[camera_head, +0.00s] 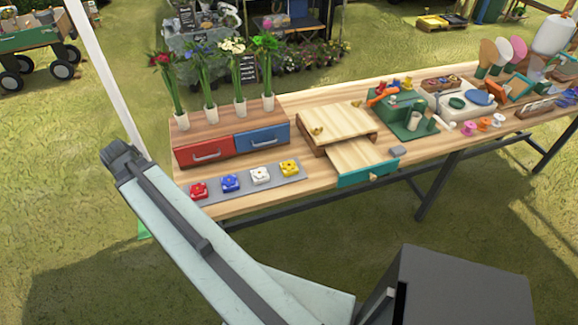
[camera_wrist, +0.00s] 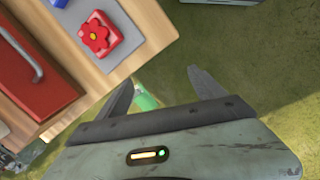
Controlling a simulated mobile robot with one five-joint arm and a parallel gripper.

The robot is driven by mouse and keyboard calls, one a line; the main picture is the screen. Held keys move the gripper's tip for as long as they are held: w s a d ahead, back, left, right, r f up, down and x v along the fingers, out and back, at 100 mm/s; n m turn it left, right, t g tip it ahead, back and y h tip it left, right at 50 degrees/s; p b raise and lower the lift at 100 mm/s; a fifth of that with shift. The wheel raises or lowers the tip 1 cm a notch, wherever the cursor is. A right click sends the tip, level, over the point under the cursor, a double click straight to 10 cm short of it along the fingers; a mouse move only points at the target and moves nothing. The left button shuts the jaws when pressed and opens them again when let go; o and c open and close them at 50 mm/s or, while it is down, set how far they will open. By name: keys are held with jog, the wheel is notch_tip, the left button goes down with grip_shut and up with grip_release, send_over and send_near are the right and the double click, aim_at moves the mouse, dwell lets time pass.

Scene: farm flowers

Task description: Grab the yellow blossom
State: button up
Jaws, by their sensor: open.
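The yellow blossom (camera_head: 290,168) is a small yellow block with a flower shape on top. It sits at the right end of a row on a grey mat (camera_head: 218,199) near the table's front edge, right of a white blossom (camera_head: 260,176), a blue one (camera_head: 230,183) and a red one (camera_head: 199,190). My gripper (camera_wrist: 163,85) is open and empty in the wrist view, beyond the table edge over the grass. The red blossom (camera_wrist: 95,38) shows there at upper left; the yellow one is out of that view. The head view does not show my fingers clearly.
Red (camera_head: 205,151) and blue (camera_head: 262,138) drawers stand behind the mat, with vases of flowers on top. A wooden box (camera_head: 337,121) with a pulled-out teal-fronted drawer (camera_head: 368,173) is to the right. A white pole (camera_head: 107,80) rises at the table's left end.

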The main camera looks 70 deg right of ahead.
jog(key=s+d, duration=0.3)
jog(key=d, duration=0.2)
jog(key=s+d+r+n, duration=0.1)
jog(key=s+d, duration=0.3)
jog(key=d, duration=0.2)
jog(key=s+d+r+n+g, duration=0.1)
jog(key=s+d, duration=0.2)
jog(key=d, duration=0.3)
jog(key=shift+s+h+p, duration=0.4)
jog(key=shift+n+g, duration=0.4)
jog(key=shift+n, duration=0.1)
jog(key=s+d, duration=0.6)
jog(key=shift+s+r, duration=0.2)
jog(key=shift+r, duration=0.1)
jog(key=n+g, duration=0.1)
jog(key=n, duration=0.1)
send_near(289, 166)
jog(key=shift+s+a+f+p, duration=0.1)
jog(key=shift+s+f+p, duration=0.15)
jog(key=shift+s+p, duration=0.2)
jog(key=b+x, duration=0.5)
jog(key=w+b+x, duration=0.1)
jog(key=b+x, duration=0.1)
jog(key=x, duration=0.1)
jog(key=shift+f+b, duration=0.15)
jog(key=shift+b, duration=0.25)
jog(key=c, duration=1.4)
jog(key=shift+c, duration=0.2)
jog(key=shift+r+p, duration=0.3)
